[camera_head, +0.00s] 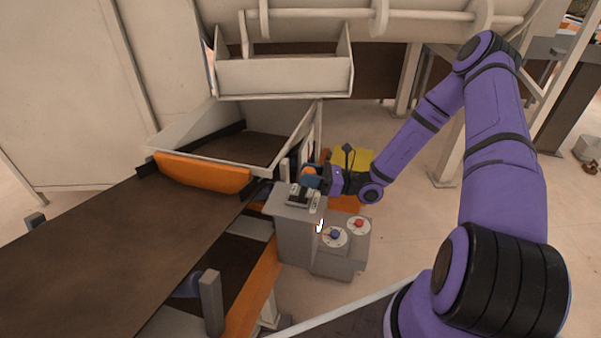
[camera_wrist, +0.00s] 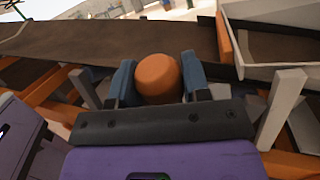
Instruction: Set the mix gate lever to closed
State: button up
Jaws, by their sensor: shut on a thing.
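The mix gate lever's round orange knob (camera_wrist: 158,78) sits between the two blue fingers of my gripper (camera_wrist: 158,85) in the wrist view. The gripper is shut on it, one finger at each side. In the head view the knob (camera_head: 308,173) shows in part beside the end of my gripper (camera_head: 312,178), above the grey control box (camera_head: 297,205). The lever's shaft is mostly hidden behind the knob and the gripper. A dark slotted plate with pale labels lies on top of the box; the labels are too small to read.
A lower grey box with a blue knob (camera_head: 334,233) and a red knob (camera_head: 359,224) stands just in front. A dark conveyor belt (camera_head: 110,250) runs at the left, under a pale hopper (camera_head: 285,75). Grey posts stand close on both sides of the gripper. Open floor lies right.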

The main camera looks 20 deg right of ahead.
jog(key=shift+s+v, duration=0.25)
jog(key=shift+v, duration=1)
jog(key=shift+a+f, duration=0.1)
jog(key=o, duration=1.3)
jog(key=v, duration=1.1)
jog(key=shift+a+f, duration=0.1)
jog(key=shift+f, duration=0.1)
